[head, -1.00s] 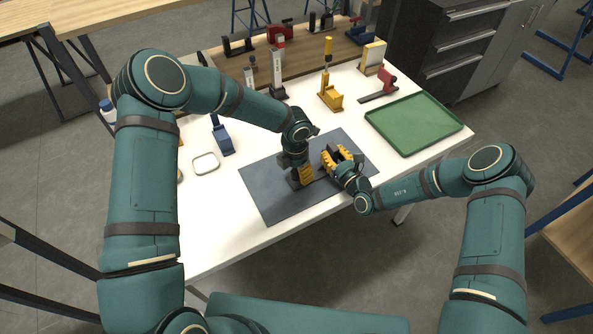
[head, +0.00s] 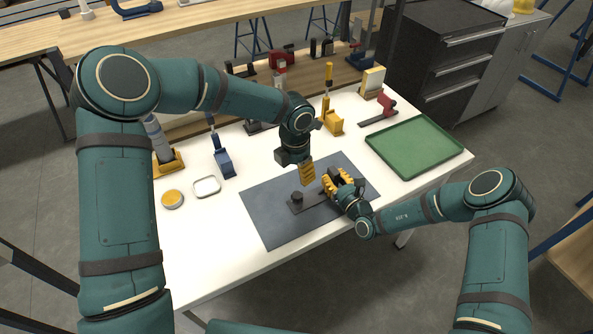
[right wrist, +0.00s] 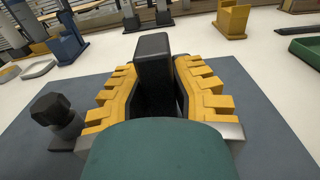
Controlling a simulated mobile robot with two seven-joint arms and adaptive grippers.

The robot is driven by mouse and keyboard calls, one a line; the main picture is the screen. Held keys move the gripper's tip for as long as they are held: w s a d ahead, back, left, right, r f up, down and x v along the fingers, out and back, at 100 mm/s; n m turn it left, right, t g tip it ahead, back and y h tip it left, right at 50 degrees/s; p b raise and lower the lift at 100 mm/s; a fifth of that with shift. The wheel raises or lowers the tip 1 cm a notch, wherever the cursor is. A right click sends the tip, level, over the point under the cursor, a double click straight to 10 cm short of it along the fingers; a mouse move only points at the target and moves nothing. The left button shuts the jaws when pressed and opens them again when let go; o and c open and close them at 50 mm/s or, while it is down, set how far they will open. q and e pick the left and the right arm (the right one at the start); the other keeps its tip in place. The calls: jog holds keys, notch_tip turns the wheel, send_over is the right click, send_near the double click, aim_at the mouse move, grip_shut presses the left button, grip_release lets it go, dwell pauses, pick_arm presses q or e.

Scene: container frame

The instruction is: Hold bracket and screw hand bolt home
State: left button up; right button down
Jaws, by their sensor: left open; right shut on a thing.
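The black bracket (head: 316,202) lies on the dark grey mat (head: 268,224). Its upright block (right wrist: 153,62) stands between the yellow fingers of my right gripper (head: 338,182), which is shut on it. The black hand bolt (head: 297,197) stands upright at the bracket's left end; its knob also shows at left in the right wrist view (right wrist: 52,109). How deep its thread sits I cannot tell. My left gripper (head: 307,178) is open and empty, pointing down above the mat, apart from the bolt. In the head view my right gripper hides part of the bracket.
A green tray (head: 414,147) lies right of the mat. A blue clamp-like tool (head: 224,160), a small white tray (head: 207,187) and a round yellow-topped tin (head: 172,199) lie to the left. Yellow and red tools stand behind. The table front is clear.

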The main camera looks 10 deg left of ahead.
jog(key=c, duration=0.9)
grip_release()
jog(key=v, duration=1.2)
